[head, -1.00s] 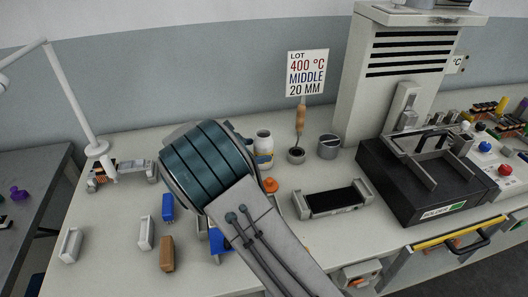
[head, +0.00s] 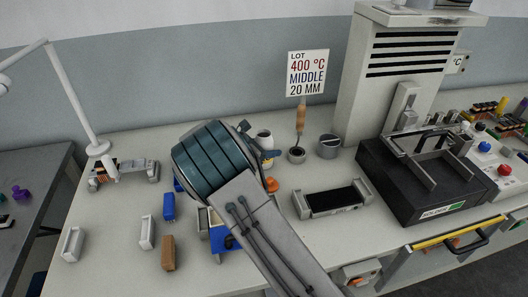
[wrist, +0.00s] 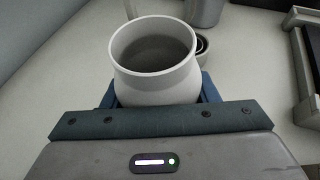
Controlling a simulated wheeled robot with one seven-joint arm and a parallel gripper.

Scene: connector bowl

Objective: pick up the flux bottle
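The flux bottle, which I take to be the open-mouthed white bottle (head: 264,136), stands upright on the bench beyond my gripper. In the head view its lower part is hidden behind a finger. My gripper (head: 257,141) is level with the bottle, its dark blue fingers spread apart. In the wrist view the bottle (wrist: 155,85) stands straight ahead, between the two fingers (wrist: 160,92), with its wide mouth facing up. The fingers look open around it; their tips are partly hidden by the bottle, and I see no clear contact.
A grey cup (head: 328,147) and a soldering iron stand (head: 297,155) are right of the bottle. An orange piece (head: 272,184) lies in front. A grey holder with a dark pad (head: 334,199) and the black solder machine (head: 420,190) are farther right. Small blocks lie at the left.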

